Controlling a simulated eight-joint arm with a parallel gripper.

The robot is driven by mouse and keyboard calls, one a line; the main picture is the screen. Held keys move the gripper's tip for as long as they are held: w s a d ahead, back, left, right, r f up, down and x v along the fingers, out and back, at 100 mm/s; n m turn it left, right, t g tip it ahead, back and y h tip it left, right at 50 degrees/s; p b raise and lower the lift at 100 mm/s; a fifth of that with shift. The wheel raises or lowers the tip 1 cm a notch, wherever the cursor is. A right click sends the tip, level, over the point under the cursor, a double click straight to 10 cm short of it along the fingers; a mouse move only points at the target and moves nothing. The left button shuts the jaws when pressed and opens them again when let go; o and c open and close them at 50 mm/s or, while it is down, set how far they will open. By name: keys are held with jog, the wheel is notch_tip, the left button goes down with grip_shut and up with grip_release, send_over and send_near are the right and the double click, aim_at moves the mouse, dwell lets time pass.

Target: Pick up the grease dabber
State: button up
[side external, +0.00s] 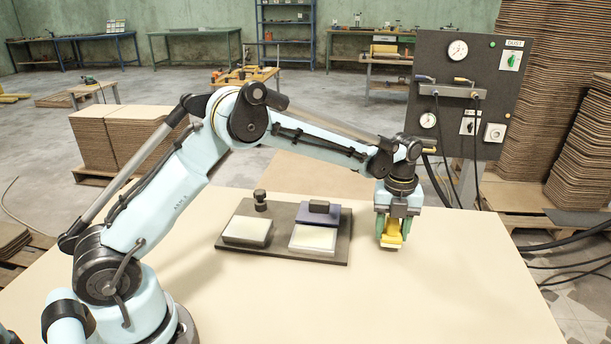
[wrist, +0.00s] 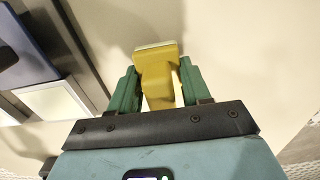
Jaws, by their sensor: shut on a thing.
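The grease dabber (side external: 392,238) is a yellow tool with a wide pale end, on the right part of the table. My gripper (side external: 392,228) is shut on it, with green fingers on both sides. In the wrist view the yellow dabber (wrist: 158,72) sits between the two green fingers of my gripper (wrist: 153,90), its wide pale end pointing away from the palm. The dabber hangs upright with its wide end low, at or close above the tabletop; I cannot tell if it touches.
A dark tray (side external: 277,250) with two pale pads (side external: 312,239), a purple-blue lid and a small black knob stands left of my gripper. The cream table (side external: 440,290) is clear in front and right. A dark gauge panel (side external: 465,125) with cables stands behind, right.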

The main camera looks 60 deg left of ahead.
notch_tip(320, 180, up, 2)
jog(key=s+d+r, duration=0.6)
jog(key=d+r, duration=0.1)
jog(key=d, duration=0.2)
jog(key=shift+s+d, duration=0.3)
jog(key=shift+s, duration=0.05)
jog(key=o, duration=0.6)
jog(key=c, duration=0.3)
jog(key=shift+a, duration=0.1)
